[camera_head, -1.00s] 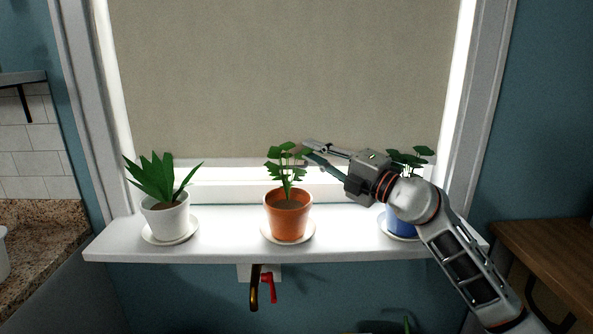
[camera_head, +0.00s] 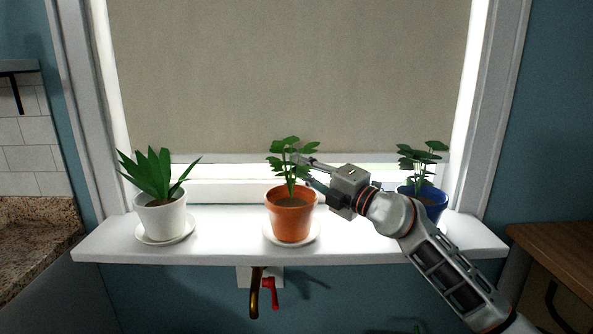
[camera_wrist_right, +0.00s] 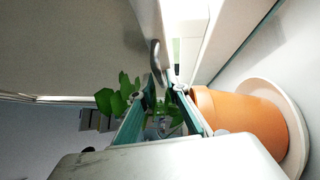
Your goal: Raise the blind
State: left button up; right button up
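The beige blind (camera_head: 290,80) is lowered over most of the window, its bottom edge a little above the sill. In the right wrist view the blind (camera_wrist_right: 65,45) fills the upper left. A grey curved handle (camera_wrist_right: 155,58) shows there, just beyond and roughly between my fingertips; I cannot tell whether they touch it. My right gripper (camera_head: 301,170) is in front of the lower window, beside the middle plant, with its fingers apart; they also show in the right wrist view (camera_wrist_right: 162,92). In the head view the handle is hidden. My left gripper is not in view.
On the white sill (camera_head: 225,250) stand a white pot (camera_head: 160,220), an orange pot (camera_head: 290,222) close to my right gripper, and a blue pot (camera_head: 432,205) behind my right arm. A red-handled tap (camera_head: 269,292) is below. A wooden table (camera_head: 555,250) is at right.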

jog(key=shift+w+a+r, duration=0.1)
jog(key=shift+w+a, duration=0.4)
grip_shut()
